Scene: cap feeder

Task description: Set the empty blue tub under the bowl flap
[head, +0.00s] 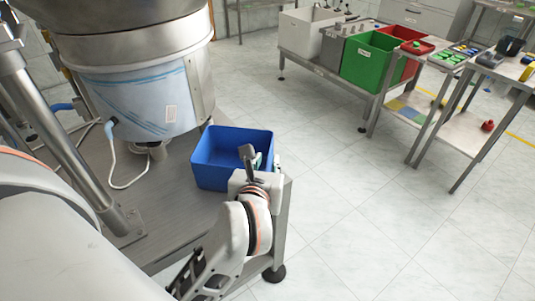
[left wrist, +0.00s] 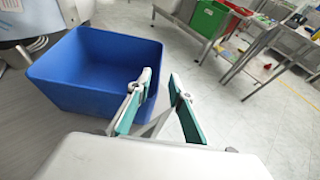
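The blue tub (head: 215,170) stands upright and empty on the grey metal platform, near its right edge. It also shows in the left wrist view (left wrist: 85,85). My left gripper (head: 262,160) is at the tub's near right corner. In the left wrist view its two green-padded fingers (left wrist: 158,105) are apart, with the tub's right wall edge showing between them. I cannot tell whether either finger touches the wall. The large steel bowl (head: 135,45) stands to the left of the tub, above the platform. I cannot make out its flap clearly. My right gripper is not in view.
A white cable (head: 115,165) hangs from the bowl's housing onto the platform (head: 185,222). Tables with small parts stand at the right. The tiled floor between is clear.

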